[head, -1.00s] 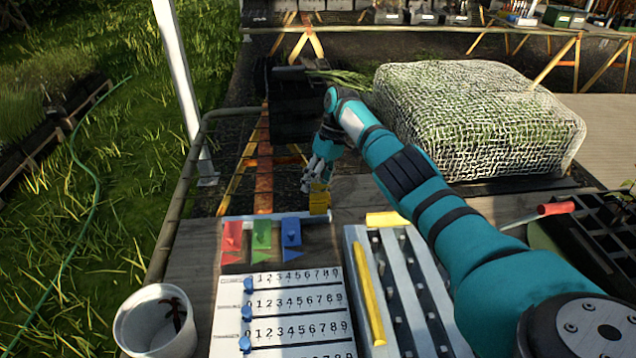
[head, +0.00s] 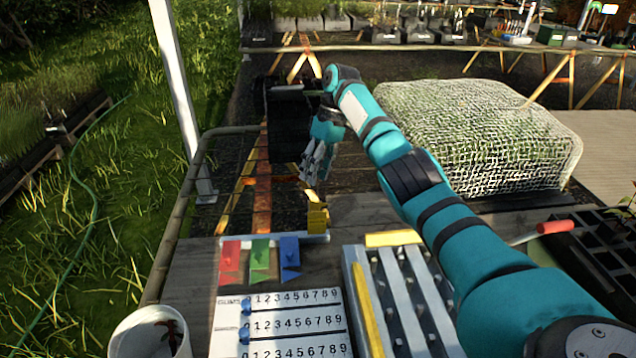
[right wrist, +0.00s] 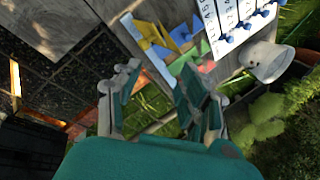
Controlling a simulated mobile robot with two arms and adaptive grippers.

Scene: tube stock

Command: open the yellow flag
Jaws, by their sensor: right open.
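The yellow flag (head: 317,218) is at the right end of a pale rail (head: 275,239) on the wooden table. It rises above the rail, while the red flag (head: 230,258), green flag (head: 260,258) and blue flag (head: 290,256) extend to the near side. My right gripper (head: 312,180) is open and empty, just above and beyond the yellow flag, apart from it. In the right wrist view, the open fingers (right wrist: 160,82) point toward the rail, and the yellow flag (right wrist: 153,38) lies ahead of them. My left gripper is out of view.
A white number board (head: 285,322) with blue sliders lies nearer. A grey slatted rack (head: 400,300) with yellow bars stands at right. A white bucket (head: 140,335) is at front left. A netted bale (head: 480,135) and a white post (head: 178,95) stand beyond.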

